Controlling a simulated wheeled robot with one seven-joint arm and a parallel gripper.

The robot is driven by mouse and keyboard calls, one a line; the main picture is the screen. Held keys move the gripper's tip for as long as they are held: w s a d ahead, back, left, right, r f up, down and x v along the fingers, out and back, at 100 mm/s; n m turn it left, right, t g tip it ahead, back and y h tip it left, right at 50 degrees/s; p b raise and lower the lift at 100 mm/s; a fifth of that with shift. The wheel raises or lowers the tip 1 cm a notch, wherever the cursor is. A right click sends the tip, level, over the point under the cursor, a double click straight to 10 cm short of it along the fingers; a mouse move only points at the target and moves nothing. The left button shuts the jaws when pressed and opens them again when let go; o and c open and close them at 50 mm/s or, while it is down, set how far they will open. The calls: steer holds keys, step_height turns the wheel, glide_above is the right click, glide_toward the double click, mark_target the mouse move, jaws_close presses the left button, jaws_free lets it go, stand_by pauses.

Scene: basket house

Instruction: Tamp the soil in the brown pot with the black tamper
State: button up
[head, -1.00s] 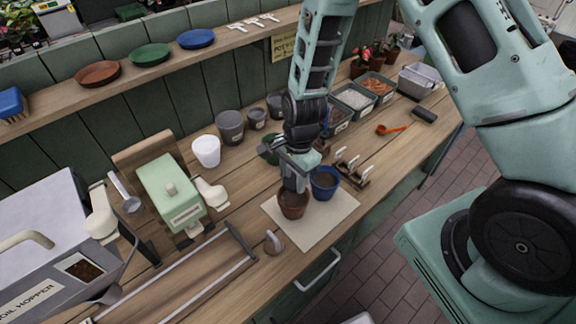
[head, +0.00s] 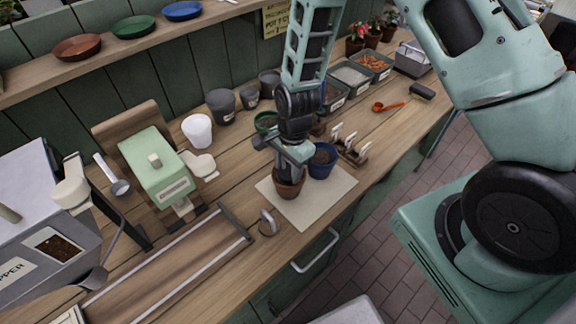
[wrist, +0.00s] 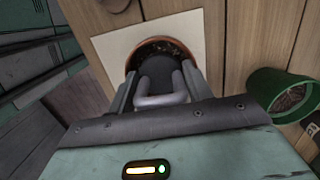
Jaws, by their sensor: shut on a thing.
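The brown pot (head: 287,190) stands upright on a pale square mat (head: 325,199) on the bench. My gripper (head: 291,168) points down over its mouth and hides much of the rim. In the wrist view, my gripper (wrist: 160,92) is shut on the grey handle of the black tamper (wrist: 159,77). The tamper's dark round head lies within the pot's orange-brown rim (wrist: 147,45), with dark soil showing beyond it. I cannot tell whether the head touches the soil. The tamper is mostly hidden in the head view.
A blue pot (head: 322,165) stands close to the right of the brown pot. A green pot (head: 265,123) is behind, and a rack with white labels (head: 350,150) is to the right. A small grey item (head: 268,223) sits at the left of the mat. The mat's front is clear.

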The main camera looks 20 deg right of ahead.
steer(key=shift+f+b, duration=0.4)
steer(key=shift+f, duration=0.15)
stand_by(1.7)
steer(key=shift+r, duration=0.1)
steer(key=shift+r+p, duration=2.8)
steer(key=shift+r, duration=0.7)
steer(key=shift+s+f, duration=0.1)
